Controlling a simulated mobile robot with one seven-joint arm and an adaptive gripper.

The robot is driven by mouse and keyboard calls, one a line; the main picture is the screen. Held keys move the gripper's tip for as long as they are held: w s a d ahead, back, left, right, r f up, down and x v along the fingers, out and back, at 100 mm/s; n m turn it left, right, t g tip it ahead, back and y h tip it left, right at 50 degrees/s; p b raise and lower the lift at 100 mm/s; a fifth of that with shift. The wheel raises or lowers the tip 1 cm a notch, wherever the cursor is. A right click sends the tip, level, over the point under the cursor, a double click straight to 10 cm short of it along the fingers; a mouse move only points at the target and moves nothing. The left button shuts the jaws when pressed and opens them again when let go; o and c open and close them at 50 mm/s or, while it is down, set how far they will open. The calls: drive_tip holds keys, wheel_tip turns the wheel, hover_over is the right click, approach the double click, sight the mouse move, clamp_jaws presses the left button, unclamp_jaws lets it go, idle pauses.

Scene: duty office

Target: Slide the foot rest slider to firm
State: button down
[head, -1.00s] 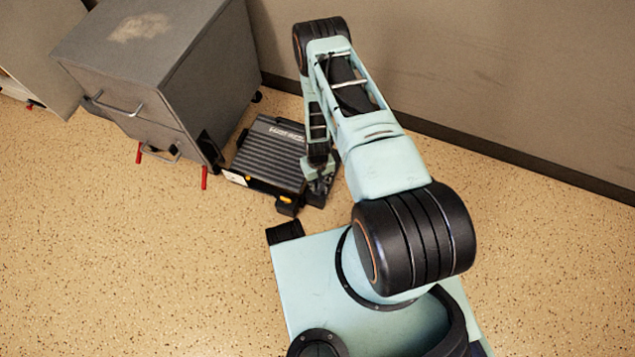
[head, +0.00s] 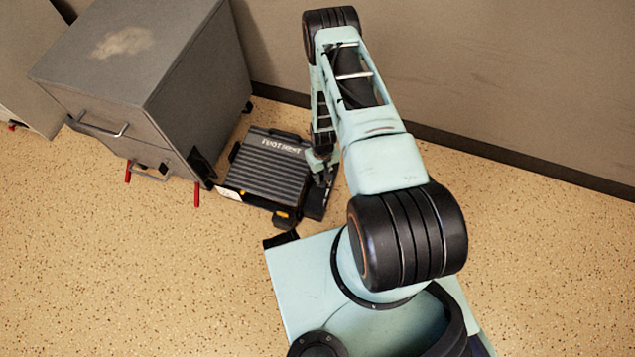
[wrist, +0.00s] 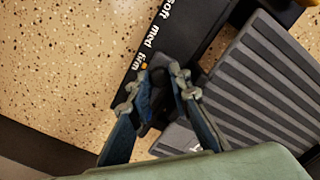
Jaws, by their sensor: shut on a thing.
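The foot rest (head: 265,176) is a dark, ribbed plate on the floor; it also shows in the wrist view (wrist: 262,85). A black side strip (wrist: 190,30) along it carries the words soft, med and firm, with a small orange mark by firm. My gripper (wrist: 157,80) is at the firm end of this strip, its fingers on either side of a dark slider knob (wrist: 158,77), shut on it. The knob is partly hidden by the fingers. In the head view my gripper (head: 322,170) is at the right side of the foot rest, and the knob cannot be made out.
A grey drawer cabinet (head: 140,80) with red legs stands close to the left of the foot rest. A wall (head: 480,80) with a dark skirting runs behind. The speckled floor (head: 110,270) is clear in front and to the left.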

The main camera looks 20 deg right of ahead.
sight(322, 177)
drive_tip(key=shift+w+d, duration=0.2)
drive_tip(key=shift+w, duration=0.1)
drive_tip(key=c, duration=1.8)
unclamp_jaws()
drive_tip(key=shift+o, duration=0.2)
drive_tip(key=shift+s, duration=0.1)
wheel_tip(322, 177, up, 12)
